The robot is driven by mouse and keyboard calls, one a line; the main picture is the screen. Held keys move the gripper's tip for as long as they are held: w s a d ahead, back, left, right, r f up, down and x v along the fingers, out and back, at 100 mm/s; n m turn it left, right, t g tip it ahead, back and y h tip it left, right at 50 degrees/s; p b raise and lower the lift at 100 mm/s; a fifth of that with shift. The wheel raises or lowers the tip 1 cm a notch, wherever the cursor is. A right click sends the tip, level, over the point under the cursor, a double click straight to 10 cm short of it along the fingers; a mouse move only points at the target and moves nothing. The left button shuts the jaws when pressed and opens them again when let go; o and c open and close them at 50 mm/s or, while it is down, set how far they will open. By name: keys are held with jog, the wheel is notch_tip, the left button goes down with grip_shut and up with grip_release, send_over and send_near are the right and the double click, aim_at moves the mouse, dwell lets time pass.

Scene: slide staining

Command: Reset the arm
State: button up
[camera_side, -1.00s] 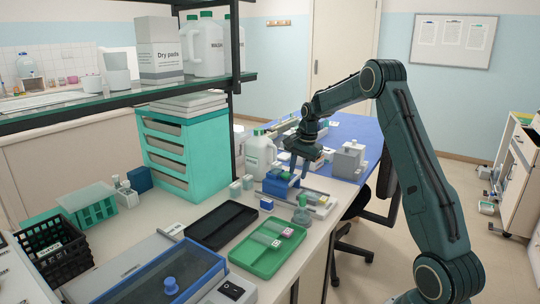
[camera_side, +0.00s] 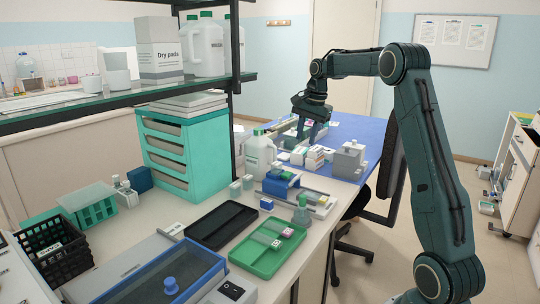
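My gripper (camera_side: 310,133) hangs above the far end of the bench, its fingers pointing down over the blue surface. Its two fingers look spread apart, with nothing visible between them. It is above and behind the blue device (camera_side: 281,184) on the bench and clear of it. A green tray (camera_side: 266,251) with slides lies on the near bench. A black tray (camera_side: 221,225) lies to its left.
A white jug (camera_side: 259,156) stands left of my gripper. Small boxes (camera_side: 315,157) and a grey device (camera_side: 349,160) stand below it. A shelf (camera_side: 120,101) with a dark post rises at left. The air right of my gripper is free.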

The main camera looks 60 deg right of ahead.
jog(key=shift+r, duration=0.4)
jog(key=s+a+r+n, duration=0.2)
jog(key=s+a+n, duration=0.1)
jog(key=a, duration=0.4)
jog(key=s+a+r+n+t, duration=0.1)
jog(key=s+a+r+n, duration=0.1)
jog(key=a, duration=0.5)
jog(key=s+a+r+n, duration=0.3)
jog(key=a, duration=0.4)
jog(key=s+a+f+n+t, duration=0.1)
jog(key=s+a+f+n, duration=0.2)
jog(key=s+a+n, duration=0.2)
jog(key=s+a+f+n+t, duration=0.1)
jog(key=s+a+f+n, duration=0.3)
jog(key=s, duration=0.8)
jog(key=shift+a+n, duration=0.4)
jog(key=shift+a, duration=0.75)
